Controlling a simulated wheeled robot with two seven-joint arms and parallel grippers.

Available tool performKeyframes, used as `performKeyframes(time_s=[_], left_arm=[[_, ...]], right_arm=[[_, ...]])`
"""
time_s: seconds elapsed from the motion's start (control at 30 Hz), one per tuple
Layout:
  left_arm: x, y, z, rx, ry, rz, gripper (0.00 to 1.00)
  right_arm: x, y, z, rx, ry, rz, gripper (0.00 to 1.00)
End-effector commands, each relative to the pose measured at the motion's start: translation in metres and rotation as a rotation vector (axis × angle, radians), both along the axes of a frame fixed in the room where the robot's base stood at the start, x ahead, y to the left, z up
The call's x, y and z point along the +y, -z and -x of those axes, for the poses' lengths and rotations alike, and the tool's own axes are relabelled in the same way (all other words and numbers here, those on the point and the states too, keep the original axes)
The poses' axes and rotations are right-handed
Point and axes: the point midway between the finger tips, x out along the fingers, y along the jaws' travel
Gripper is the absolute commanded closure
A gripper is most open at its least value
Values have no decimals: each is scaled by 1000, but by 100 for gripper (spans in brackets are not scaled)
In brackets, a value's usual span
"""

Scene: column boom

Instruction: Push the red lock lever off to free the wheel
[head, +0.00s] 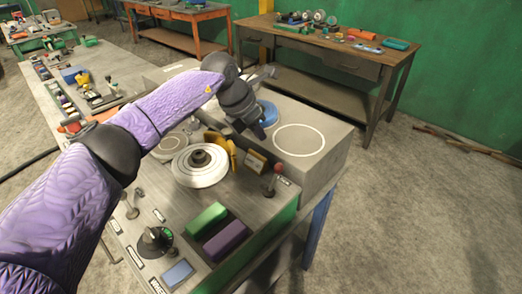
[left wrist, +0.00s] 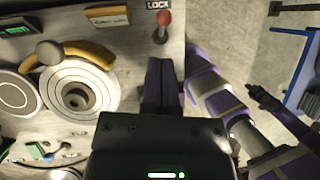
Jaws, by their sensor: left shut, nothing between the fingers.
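The red lock lever (head: 277,168) is a small red ball on a short stem at the right side of the bench panel. In the left wrist view the red lever ball (left wrist: 164,18) is beside a LOCK label. The wheel (head: 200,166) is a pale round disc with a dark hub, left of the lever; it also shows in the left wrist view (left wrist: 60,112). My left gripper (head: 262,134) is shut and empty above the panel, behind the lever in the head view. Its fingertips (left wrist: 164,60) appear apart from the lever. My right arm (left wrist: 225,100) shows at the right of the wrist view; its jaws are unclear.
A yellow curved piece (left wrist: 90,52) lies by the wheel. Green (head: 206,218) and purple (head: 226,239) blocks sit at the panel's front. A grey box top with a white ring (head: 299,139) stands behind the lever. Open floor (head: 430,220) is at the right.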

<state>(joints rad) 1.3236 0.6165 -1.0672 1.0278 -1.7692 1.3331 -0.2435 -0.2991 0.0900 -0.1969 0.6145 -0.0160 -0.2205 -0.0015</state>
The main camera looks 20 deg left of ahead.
Motion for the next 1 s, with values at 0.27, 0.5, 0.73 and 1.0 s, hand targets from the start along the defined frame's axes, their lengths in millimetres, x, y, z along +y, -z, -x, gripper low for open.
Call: performKeyframes(time_s=[0.27, 0.5, 0.73, 1.0], left_arm=[[5, -27, 1, 1, -1, -1, 100], [5, -28, 1, 1, -1, -1, 100], [1, -26, 1, -3, 5, 12, 100], [-180, -20, 33, -137, 3, 950, 100]], right_arm=[[0, 0, 0, -1, 0, 0, 100], [0, 0, 0, -1, 0, 0, 100], [-1, 0, 0, 0, 0, 1, 100], [-2, 0, 1, 1, -1, 2, 100]])
